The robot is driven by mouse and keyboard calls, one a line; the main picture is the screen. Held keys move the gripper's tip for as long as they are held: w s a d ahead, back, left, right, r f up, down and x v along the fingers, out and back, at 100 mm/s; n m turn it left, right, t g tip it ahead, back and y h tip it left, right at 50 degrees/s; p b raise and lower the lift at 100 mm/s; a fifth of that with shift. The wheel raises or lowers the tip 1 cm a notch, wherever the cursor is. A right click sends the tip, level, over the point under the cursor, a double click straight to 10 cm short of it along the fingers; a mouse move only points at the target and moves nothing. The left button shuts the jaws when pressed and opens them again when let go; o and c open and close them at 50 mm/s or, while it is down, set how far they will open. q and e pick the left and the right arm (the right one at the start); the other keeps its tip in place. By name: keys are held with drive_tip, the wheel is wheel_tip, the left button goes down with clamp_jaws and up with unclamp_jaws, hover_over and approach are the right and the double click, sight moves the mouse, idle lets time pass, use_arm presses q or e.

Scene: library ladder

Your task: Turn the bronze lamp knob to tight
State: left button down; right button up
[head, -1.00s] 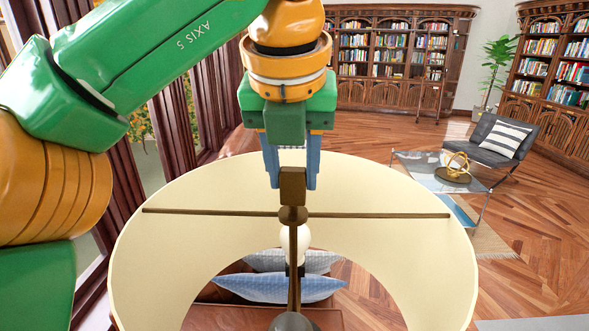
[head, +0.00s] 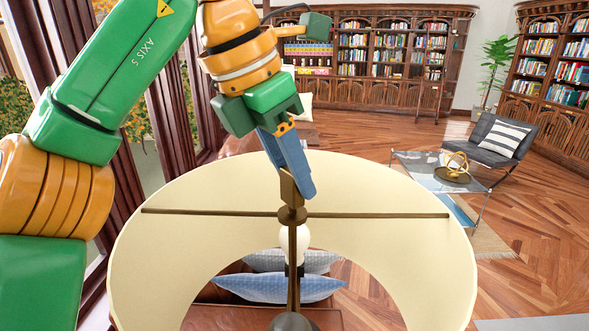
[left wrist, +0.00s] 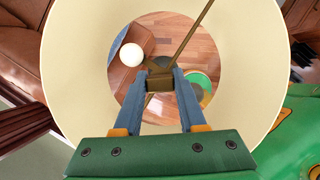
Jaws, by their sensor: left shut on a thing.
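The bronze lamp knob (head: 288,190) stands on top of the lamp's thin crossbar, at the centre of the cream shade (head: 150,250). My left gripper (head: 295,180) comes down from above with its blue fingers on the knob, tilted in the head view. In the left wrist view the bronze knob (left wrist: 160,82) sits between the two blue fingertips, which touch it from both sides. The white bulb (left wrist: 131,54) and the floor show through the shade below. My right gripper is not in view.
The shade's wide rim surrounds the knob. Blue pillows (head: 280,287) on a brown leather seat lie below the lamp.

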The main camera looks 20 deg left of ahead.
use_arm(q)
drive_tip(key=m+g, duration=0.1)
drive_tip(key=m, duration=0.1)
drive_tip(key=m+h, duration=0.1)
drive_tip(key=m, duration=0.2)
drive_tip(key=shift+m+g, duration=0.3)
drive_tip(key=shift+g, duration=0.1)
idle(0.4)
drive_tip(key=shift+c, duration=2.4)
unclamp_jaws()
drive_tip(key=shift+a, duration=0.1)
drive_tip(key=shift+a+h, duration=0.15)
drive_tip(key=shift+h, duration=0.15)
